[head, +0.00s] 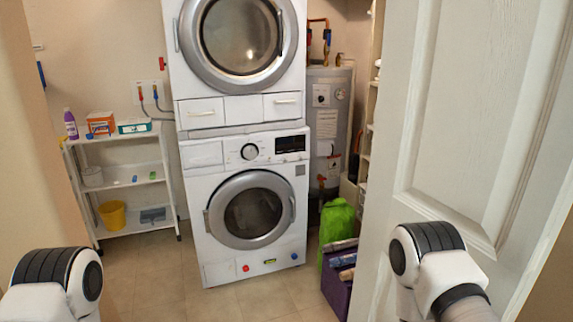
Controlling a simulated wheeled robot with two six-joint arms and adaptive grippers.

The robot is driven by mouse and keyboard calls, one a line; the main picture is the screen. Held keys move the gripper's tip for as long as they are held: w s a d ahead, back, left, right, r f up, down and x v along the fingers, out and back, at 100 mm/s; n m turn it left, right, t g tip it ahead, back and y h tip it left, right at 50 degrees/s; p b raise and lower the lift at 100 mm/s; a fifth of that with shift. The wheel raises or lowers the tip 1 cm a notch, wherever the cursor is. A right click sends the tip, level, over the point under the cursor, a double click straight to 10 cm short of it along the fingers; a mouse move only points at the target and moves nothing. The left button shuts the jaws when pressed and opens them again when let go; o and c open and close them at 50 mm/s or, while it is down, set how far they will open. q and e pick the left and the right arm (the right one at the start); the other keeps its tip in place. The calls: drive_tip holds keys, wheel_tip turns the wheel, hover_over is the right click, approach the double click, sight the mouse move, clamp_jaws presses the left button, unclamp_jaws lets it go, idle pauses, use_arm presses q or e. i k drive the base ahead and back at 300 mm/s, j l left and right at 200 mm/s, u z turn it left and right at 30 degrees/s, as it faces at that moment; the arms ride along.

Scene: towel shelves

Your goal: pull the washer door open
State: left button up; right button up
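The washer (198,244) is white and stands in the middle of the head view, below a white dryer (242,107). Its round door (235,240) has a grey rim and dark glass and looks shut. A handle shows at each side of the rim, at the left (207,220) and at the right (292,210). My two arms show at the bottom left and bottom right, well short of the washer. Neither gripper shows in this view.
A white panelled room door (440,120) stands open at the right. A white shelf (120,137) with bottles and boxes is at the left. A green bag (338,222) and a purple box (335,290) sit right of the washer. The tiled floor (180,285) before it is clear.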

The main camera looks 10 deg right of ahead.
sight(216, 222)
drive_tip(key=i+u, duration=0.1)
drive_tip(key=i, duration=0.95)
drive_tip(key=i+l, duration=0.2)
drive_tip(key=i, duration=0.8)
drive_tip(key=i+j+z, duration=0.15)
drive_tip(key=i+z, duration=0.2)
drive_tip(key=i+j+z, duration=0.2)
drive_tip(key=z, duration=0.15)
drive_tip(key=i+j+z, duration=0.55)
drive_tip(key=z, duration=0.25)
drive_tip(key=i+j+z, duration=0.1)
drive_tip(key=j+z, duration=0.15)
drive_tip(key=z, duration=0.15)
drive_tip(key=j+z, duration=0.25)
drive_tip(key=z, duration=0.15)
drive_tip(key=j+z, duration=0.35)
drive_tip(key=i+l, duration=0.05)
